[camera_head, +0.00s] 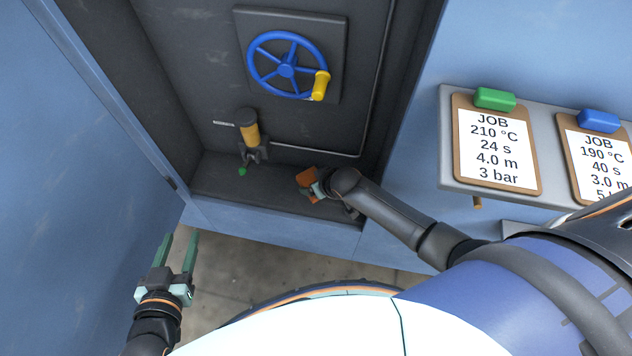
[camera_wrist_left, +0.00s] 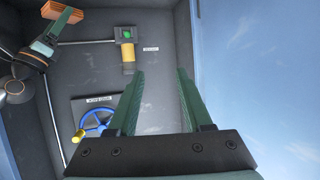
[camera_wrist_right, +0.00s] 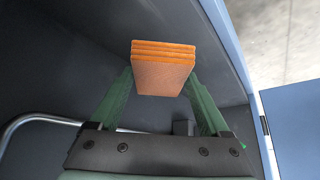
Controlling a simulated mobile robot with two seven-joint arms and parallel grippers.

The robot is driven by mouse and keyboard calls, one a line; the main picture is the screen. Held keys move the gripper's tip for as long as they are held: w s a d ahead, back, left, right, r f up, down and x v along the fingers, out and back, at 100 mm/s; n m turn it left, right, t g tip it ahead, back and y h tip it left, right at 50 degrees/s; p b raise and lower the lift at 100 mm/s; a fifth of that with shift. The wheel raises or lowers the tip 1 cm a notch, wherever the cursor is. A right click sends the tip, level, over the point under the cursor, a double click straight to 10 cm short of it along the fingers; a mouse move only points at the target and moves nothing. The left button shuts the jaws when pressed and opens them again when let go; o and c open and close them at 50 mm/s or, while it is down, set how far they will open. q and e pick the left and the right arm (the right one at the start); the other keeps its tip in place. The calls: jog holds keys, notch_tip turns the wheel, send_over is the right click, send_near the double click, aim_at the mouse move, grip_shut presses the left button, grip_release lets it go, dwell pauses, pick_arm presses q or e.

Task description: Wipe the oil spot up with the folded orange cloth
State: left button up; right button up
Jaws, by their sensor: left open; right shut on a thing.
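The folded orange cloth (camera_head: 307,177) is at the right end of the dark recess floor in the head view. In the right wrist view the cloth (camera_wrist_right: 163,72) fills the space between the fingertips, its stacked layers showing. My right gripper (camera_head: 317,188) is shut on it; my arm partly covers the gripper in the head view. I cannot tell whether the cloth touches the floor. My left gripper (camera_head: 180,238) is open and empty, outside the recess at lower left. I cannot make out the oil spot in any view.
A yellow cylinder with a green-tipped valve (camera_head: 250,133) stands left of the cloth. A blue handwheel (camera_head: 287,66) with a yellow handle is on the back wall above. A thin pipe (camera_head: 320,154) runs along that wall. Clipboards (camera_head: 497,150) hang at right.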

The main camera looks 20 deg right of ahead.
jog(key=shift+r+p, duration=0.45)
jog(key=shift+r, duration=0.25)
jog(key=shift+r+p, duration=0.9)
jog(key=shift+p, duration=0.3)
jog(key=shift+r+p, duration=0.4)
jog(key=shift+f, duration=0.1)
pick_arm(q)
jog(key=s+f+g, duration=0.3)
jog(key=s+f, duration=0.1)
jog(key=shift+s+d+f+n, duration=0.15)
jog(key=shift+s+n, duration=0.2)
jog(key=shift+n, duration=0.05)
jog(key=shift+s, duration=0.1)
pick_arm(e)
jog(key=shift+s, duration=0.1)
